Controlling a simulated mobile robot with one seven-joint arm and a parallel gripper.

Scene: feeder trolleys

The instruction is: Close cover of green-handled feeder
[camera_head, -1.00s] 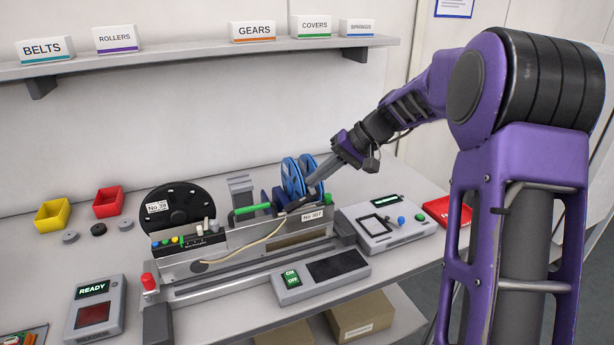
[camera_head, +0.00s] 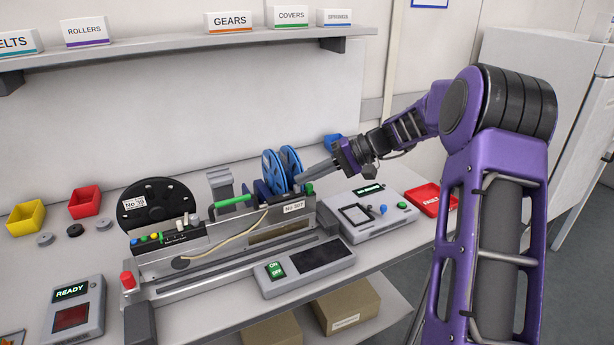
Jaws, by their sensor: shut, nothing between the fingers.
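The feeder (camera_head: 205,252) with a green handle (camera_head: 233,201) lies along the middle of the bench. A grey upright piece (camera_head: 221,186), which may be its cover, stands behind the handle. Blue reels (camera_head: 272,172) stand at the feeder's right end, near the label No 307. My gripper (camera_head: 302,178) is shut and empty, at the right side of the blue reels. Whether its tip touches the reels or the small green knob (camera_head: 309,189) below it cannot be told.
A black reel (camera_head: 158,205) stands behind the feeder's left end. A grey control box (camera_head: 368,217) and a red FAULT tray (camera_head: 431,199) are on the right. A switch panel (camera_head: 306,267) lies in front. Yellow (camera_head: 26,217) and red bins (camera_head: 84,203) are at the left.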

